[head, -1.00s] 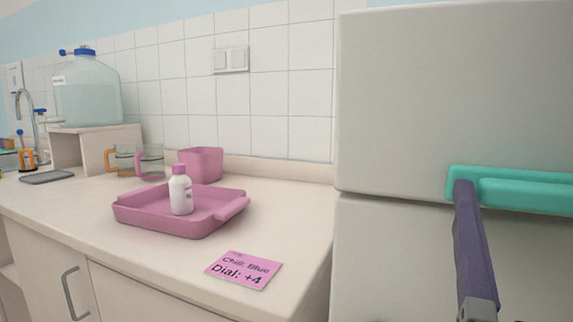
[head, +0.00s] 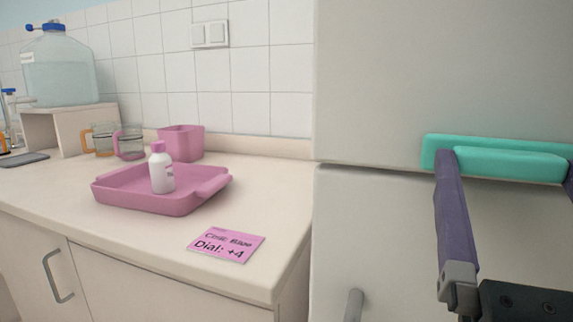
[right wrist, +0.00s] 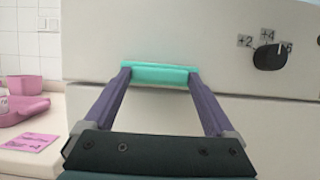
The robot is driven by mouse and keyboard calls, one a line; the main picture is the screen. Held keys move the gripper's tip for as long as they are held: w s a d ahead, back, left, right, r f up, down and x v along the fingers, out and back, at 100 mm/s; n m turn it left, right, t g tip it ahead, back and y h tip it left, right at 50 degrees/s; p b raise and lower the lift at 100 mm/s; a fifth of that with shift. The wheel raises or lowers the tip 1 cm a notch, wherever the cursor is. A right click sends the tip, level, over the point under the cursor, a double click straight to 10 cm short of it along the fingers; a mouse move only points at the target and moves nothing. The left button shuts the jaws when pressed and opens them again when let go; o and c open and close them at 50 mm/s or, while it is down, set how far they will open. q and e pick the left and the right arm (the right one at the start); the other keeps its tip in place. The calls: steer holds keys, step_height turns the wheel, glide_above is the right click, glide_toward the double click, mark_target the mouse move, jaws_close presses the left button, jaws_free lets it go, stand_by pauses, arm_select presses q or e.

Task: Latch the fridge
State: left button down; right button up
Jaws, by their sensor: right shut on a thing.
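The pale grey fridge (head: 400,70) stands at the right, with a seam between its upper and lower doors. A teal latch bar (head: 510,163) sits across the front near this seam; in the right wrist view the bar (right wrist: 160,74) lies level between my fingertips. My right gripper (head: 508,158), with purple fingers, is shut on the teal bar, one finger at each end. It also shows in the right wrist view (right wrist: 160,78). Both doors look closed. My left gripper is not in view.
A black dial (right wrist: 268,57) with +2, +4, +6 marks is on the fridge. A grey handle (head: 353,306) is on the lower door. The counter holds a pink tray (head: 110,192) with a white bottle (head: 162,173), and a pink note (head: 226,245) reading "Dial: +4".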

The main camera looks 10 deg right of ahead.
steer(key=n+y+p, duration=0.1)
steer(key=n+p, duration=0.1)
steer(key=n, duration=0.1)
steer(key=n+t+y+p, duration=0.1)
steer(key=n, duration=0.1)
steer(key=shift+s+d+r+y, duration=0.1)
steer(key=shift+d+r+y, duration=0.05)
steer(key=shift+r+y, duration=0.15)
steer(key=n+y+p, duration=0.2)
steer(key=n+p, duration=0.3)
steer(key=n+g+y+p, duration=0.1)
steer(key=n+y+p, duration=0.1)
steer(key=n+p, duration=0.3)
steer(key=n+y+p, duration=0.2)
steer(key=n+p, duration=0.3)
steer(key=shift+s+d+r+g, duration=0.15)
steer(key=shift+d+r+g, duration=0.1)
steer(key=shift+r+g, duration=0.1)
steer(key=shift+f+n+g+p, duration=0.15)
steer(key=shift+n+g+p, duration=0.2)
steer(key=shift+n+p, duration=0.9)
steer(key=o, duration=1.1)
steer(key=shift+c, duration=0.2)
steer(key=shift+s+f, duration=0.1)
